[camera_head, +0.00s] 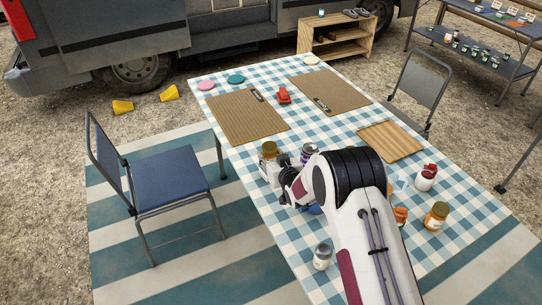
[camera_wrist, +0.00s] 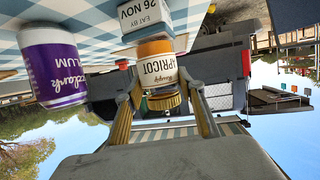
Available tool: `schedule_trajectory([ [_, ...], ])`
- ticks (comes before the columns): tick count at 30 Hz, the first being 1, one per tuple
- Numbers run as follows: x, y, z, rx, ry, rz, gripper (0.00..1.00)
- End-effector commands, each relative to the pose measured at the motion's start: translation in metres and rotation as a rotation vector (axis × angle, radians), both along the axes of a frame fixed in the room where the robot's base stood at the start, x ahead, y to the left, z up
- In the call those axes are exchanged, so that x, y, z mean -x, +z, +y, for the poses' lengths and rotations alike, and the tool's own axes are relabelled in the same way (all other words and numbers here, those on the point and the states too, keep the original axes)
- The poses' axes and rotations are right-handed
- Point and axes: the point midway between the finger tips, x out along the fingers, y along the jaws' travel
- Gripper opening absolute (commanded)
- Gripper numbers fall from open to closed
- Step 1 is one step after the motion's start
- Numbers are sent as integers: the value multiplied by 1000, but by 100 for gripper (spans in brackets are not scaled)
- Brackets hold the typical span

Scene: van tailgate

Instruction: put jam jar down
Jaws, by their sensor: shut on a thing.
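An apricot jam jar (camera_wrist: 160,70) with a gold lid sits between my gripper's (camera_wrist: 163,112) two fingers, which are shut on it. In the head view the jar (camera_head: 269,149) is upright over the left part of the checked table (camera_head: 300,240), with my gripper (camera_head: 272,167) at it. A white block marked "EAT BY 26 NOV" (camera_wrist: 148,18) shows close by the jar's base in the wrist view. I cannot tell whether the jar touches it or the table.
Two brown mats (camera_head: 245,117) and a wooden board (camera_head: 390,141) lie on the table. A red-lidded jar (camera_head: 426,178), an amber jar (camera_head: 437,215) and a white jar (camera_head: 322,256) stand around my arm. A blue chair (camera_head: 167,184) is at the left.

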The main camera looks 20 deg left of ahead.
Motion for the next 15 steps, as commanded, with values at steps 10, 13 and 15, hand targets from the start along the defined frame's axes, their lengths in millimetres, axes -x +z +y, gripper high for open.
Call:
schedule_trajectory([
  [10, -1, 0, 0, -2, 0, -2, 8],
  [13, -1, -2, 0, -2, 0, -2, 8],
  [15, 0, -3, 0, 0, 0, 0, 51],
])
